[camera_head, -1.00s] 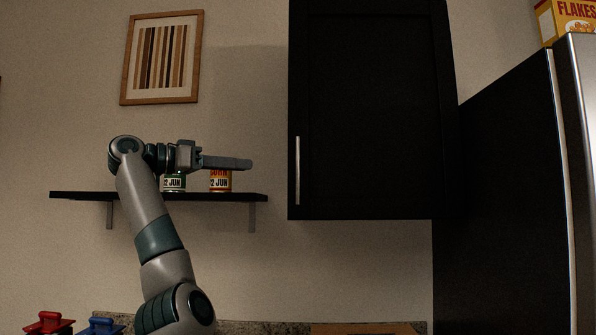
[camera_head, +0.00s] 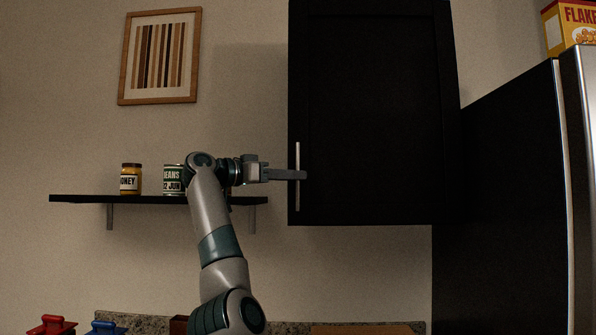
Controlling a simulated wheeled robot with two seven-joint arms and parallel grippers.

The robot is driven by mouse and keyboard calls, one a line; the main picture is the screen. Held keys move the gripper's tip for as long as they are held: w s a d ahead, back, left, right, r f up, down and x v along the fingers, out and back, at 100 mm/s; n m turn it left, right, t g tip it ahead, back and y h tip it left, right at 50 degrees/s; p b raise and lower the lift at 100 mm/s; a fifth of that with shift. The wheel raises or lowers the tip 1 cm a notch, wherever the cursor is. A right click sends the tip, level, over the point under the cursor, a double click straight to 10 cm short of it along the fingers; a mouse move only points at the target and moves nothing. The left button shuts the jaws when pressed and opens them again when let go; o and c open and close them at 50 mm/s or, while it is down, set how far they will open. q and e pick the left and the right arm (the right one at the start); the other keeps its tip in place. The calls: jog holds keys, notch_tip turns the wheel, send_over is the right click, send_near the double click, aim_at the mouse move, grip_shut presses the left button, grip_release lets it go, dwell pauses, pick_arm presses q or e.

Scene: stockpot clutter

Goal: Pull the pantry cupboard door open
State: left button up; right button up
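The black pantry cupboard door (camera_head: 370,110) is shut, high on the wall right of centre. Its silver vertical bar handle (camera_head: 297,155) is near the door's left edge. My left gripper (camera_head: 303,175) points right, with its fingertips overlapping the lower part of the handle in the head view. The fingers are seen edge-on, so I cannot tell whether they are open or shut, or whether they touch the handle. My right gripper is not in view.
A dark shelf (camera_head: 80,198) left of the cupboard carries a honey jar (camera_head: 130,180) and a beans can (camera_head: 172,179). My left arm hides part of the shelf. A tall fridge (camera_head: 510,200) stands at right with a flakes box (camera_head: 570,25) on top. A framed picture (camera_head: 127,60) hangs upper left.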

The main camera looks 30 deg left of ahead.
pick_arm(q)
jog(key=shift+x, duration=1)
jog(key=shift+c, duration=0.7)
grip_shut()
jog(key=shift+d, duration=0.1)
